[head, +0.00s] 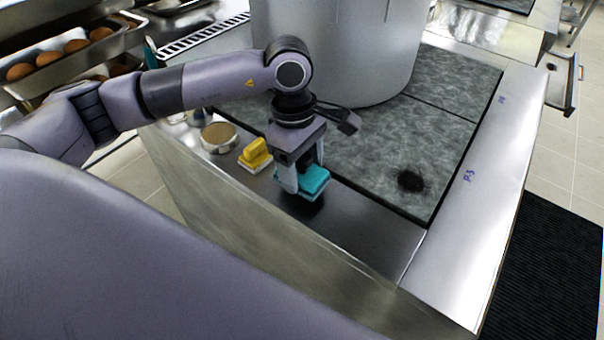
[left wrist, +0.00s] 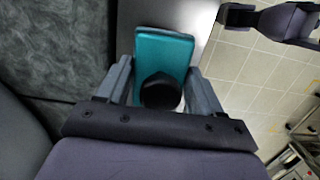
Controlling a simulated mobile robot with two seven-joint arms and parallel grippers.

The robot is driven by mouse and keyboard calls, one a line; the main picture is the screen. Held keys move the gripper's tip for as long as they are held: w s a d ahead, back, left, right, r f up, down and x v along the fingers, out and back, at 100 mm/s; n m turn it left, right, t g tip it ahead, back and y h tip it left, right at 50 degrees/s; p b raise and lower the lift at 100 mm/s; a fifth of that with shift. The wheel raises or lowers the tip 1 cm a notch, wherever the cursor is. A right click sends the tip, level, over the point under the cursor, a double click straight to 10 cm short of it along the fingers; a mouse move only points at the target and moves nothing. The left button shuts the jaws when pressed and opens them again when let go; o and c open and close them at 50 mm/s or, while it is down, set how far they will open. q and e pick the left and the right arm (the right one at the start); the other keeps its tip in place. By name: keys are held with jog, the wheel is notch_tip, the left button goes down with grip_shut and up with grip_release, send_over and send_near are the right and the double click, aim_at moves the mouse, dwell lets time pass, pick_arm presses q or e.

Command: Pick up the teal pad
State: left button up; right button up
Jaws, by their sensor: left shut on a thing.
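The teal pad (head: 314,182) is a small block between the fingers of my left gripper (head: 301,178), over the steel strip at the counter's front. A dark shadow shows below the pad; I cannot tell surely how far it is off the steel. In the left wrist view the teal pad (left wrist: 163,55) has a round black knob, and the fingers of my left gripper (left wrist: 164,88) are shut on it from both sides. My right gripper is in neither view.
A large stockpot (head: 338,50) stands behind on the grey stone top. A black scorched spot (head: 411,181) lies to the right. Trays with brown buns (head: 75,46) are far left.

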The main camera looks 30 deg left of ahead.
pick_arm(q)
notch_tip(320, 180, up, 17)
jog(key=shift+r+b, duration=0.15)
jog(key=shift+b, duration=0.25)
jog(key=shift+o, duration=1.2)
jog(key=shift+c, duration=0.4)
jog(key=shift+s, duration=0.1)
